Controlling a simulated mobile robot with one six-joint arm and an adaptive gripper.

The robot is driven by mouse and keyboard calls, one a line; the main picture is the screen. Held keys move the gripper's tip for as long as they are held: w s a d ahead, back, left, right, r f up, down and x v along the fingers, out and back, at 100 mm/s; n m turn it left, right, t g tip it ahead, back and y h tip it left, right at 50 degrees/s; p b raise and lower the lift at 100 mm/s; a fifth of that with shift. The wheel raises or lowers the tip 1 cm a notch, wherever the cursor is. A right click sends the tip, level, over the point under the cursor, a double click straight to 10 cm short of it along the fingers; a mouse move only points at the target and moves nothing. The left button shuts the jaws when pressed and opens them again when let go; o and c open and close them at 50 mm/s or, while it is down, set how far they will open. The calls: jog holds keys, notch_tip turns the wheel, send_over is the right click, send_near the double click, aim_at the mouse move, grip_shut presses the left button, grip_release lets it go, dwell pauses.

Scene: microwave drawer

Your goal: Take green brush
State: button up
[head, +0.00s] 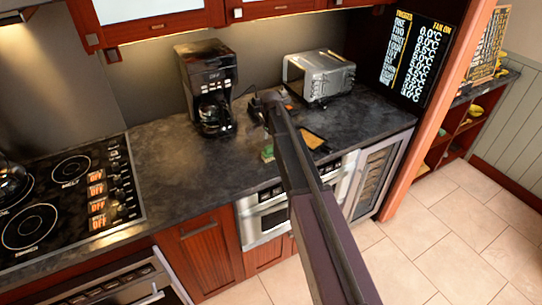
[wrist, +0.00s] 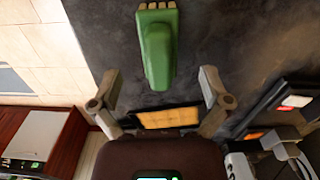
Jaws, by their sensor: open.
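The green brush (wrist: 157,52) lies on the dark counter in the wrist view, its pale bristle end at the top edge of the picture. My gripper (wrist: 159,82) is open. Its two fingers stand apart to the left and right of the brush's lower end, and nothing is held between them. In the head view only a small green bit (head: 267,153), likely the brush, shows beside my arm. My arm hides the rest of it, and my fingers do not show clearly there.
A tan, dark-framed board (head: 312,138) lies near the brush. A coffee maker (head: 208,88) stands to the left and a toaster oven (head: 318,76) behind. In the wrist view, dark and grey items (wrist: 285,130) are at right. The counter (head: 165,160) is bare at left.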

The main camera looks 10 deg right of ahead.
aim_at(272, 152)
jog(key=shift+f, duration=0.1)
dwell(0.3)
jog(key=shift+d+f+b, duration=0.15)
jog(key=shift+f+b, duration=2.4)
jog(key=shift+b, duration=0.05)
jog(key=shift+c, duration=0.2)
jog(key=c, duration=1.2)
